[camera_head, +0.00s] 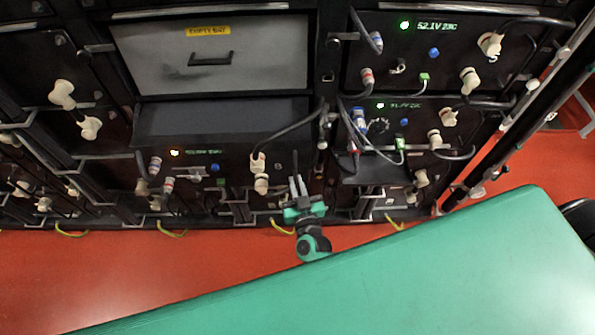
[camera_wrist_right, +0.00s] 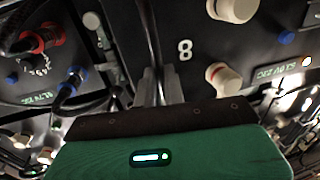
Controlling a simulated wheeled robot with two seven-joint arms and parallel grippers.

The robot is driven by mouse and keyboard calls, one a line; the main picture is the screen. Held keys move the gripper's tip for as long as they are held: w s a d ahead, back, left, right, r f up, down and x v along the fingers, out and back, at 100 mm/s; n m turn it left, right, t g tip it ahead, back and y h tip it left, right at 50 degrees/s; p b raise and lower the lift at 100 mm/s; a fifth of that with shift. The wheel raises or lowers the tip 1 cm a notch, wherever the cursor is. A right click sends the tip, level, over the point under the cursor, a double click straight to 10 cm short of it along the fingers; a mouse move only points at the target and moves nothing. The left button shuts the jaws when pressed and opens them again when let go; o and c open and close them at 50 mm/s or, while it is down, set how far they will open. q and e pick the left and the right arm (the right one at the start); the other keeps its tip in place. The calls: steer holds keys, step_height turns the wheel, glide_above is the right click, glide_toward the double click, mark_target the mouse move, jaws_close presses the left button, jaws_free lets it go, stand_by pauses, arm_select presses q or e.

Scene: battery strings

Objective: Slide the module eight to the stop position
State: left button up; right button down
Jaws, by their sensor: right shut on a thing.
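Module eight (camera_head: 220,160) is a dark drawer-like unit in the middle lower slot of the rack. Its front stands out from the rack, with its dark top showing. It has an amber light and small green readout. In the right wrist view its front (camera_wrist_right: 205,80) shows a white "8" and two pale plugs. My right gripper (camera_head: 297,186) is at the lower right of its front, fingers pointing at the rack. In the wrist view the gripper (camera_wrist_right: 158,88) is shut around a dark narrow upright part beside the "8", seemingly the module's handle. The fingertip contact is partly hidden. My left gripper is not in view.
A grey blank panel (camera_head: 208,60) with a yellow label is above module eight. Modules with green lights (camera_head: 428,55) are at the right. A dark cable (camera_head: 295,127) loops near my gripper. Plugs and cables stick out all around. Red floor (camera_head: 130,265) lies in front.

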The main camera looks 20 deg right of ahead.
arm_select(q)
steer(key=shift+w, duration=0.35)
arm_select(e)
steer(key=shift+w+a+r, duration=0.15)
steer(key=shift+w+r, duration=0.05)
steer(key=shift+w, duration=0.3)
steer(key=c, duration=1.6)
jaws_free()
steer(key=shift+a, duration=0.1)
steer(key=shift+s+f, duration=0.1)
steer(key=shift+f, duration=0.05)
arm_select(q)
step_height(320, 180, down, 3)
steer(key=b, duration=0.3)
arm_select(e)
steer(key=s+a, duration=0.1)
steer(key=s, duration=1.2)
steer(key=shift+s, duration=0.35)
